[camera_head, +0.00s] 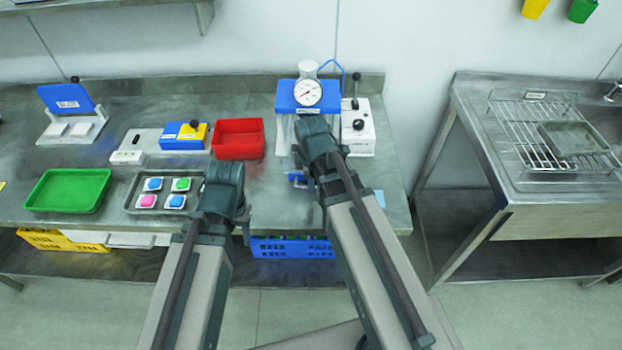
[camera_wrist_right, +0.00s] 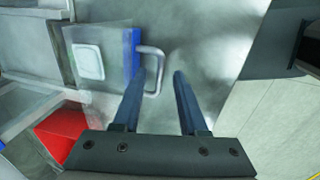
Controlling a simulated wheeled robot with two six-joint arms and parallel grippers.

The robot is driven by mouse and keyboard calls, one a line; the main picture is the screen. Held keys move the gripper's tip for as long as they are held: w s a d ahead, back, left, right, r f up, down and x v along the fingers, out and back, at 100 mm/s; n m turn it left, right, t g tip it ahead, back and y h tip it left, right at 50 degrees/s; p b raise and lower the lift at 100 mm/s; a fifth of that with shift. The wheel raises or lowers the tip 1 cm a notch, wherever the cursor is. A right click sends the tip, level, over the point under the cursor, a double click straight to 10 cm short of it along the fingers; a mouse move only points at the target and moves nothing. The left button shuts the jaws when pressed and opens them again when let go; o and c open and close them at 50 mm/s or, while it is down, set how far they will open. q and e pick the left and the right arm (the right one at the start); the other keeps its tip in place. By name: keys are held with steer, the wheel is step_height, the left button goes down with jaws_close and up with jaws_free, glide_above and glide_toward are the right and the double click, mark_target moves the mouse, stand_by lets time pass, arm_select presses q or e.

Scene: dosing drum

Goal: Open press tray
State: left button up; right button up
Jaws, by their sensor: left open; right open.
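The press (camera_head: 296,100) has a blue head with a round gauge and stands at the back of the bench. Its tray (camera_wrist_right: 105,88) shows in the right wrist view, with a white square pad, a blue front and a metal loop handle (camera_wrist_right: 161,75). In the head view the blue tray front (camera_head: 297,180) is partly hidden by my right arm. My right gripper (camera_wrist_right: 160,75) is open. The handle's outer bar appears between its fingertips; I cannot tell whether they touch. My left gripper (camera_head: 226,182) is over the bench front beside the pad tray, its fingers mostly hidden.
A red bin (camera_head: 238,139) stands left of the press, and a white lever box (camera_head: 358,128) stands right of it. A grey tray with coloured pads (camera_head: 143,201) and a green tray (camera_head: 68,190) lie at left. A blue crate (camera_head: 290,248) is under the bench.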

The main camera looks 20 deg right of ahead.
step_height(320, 180, up, 12)
steer(key=s+p, duration=0.2)
steer(key=p, duration=0.9)
steer(key=shift+a+r, duration=0.15)
steer(key=shift+a, duration=0.15)
steer(key=s+a+f+m+g+b, duration=0.2)
steer(key=s+a+f+m+b, duration=0.3)
steer(key=s+a+m, duration=0.5)
steer(key=shift+s+f+m+h, duration=0.15)
steer(key=shift+f+m+h, duration=0.15)
steer(key=shift+m, duration=0.3)
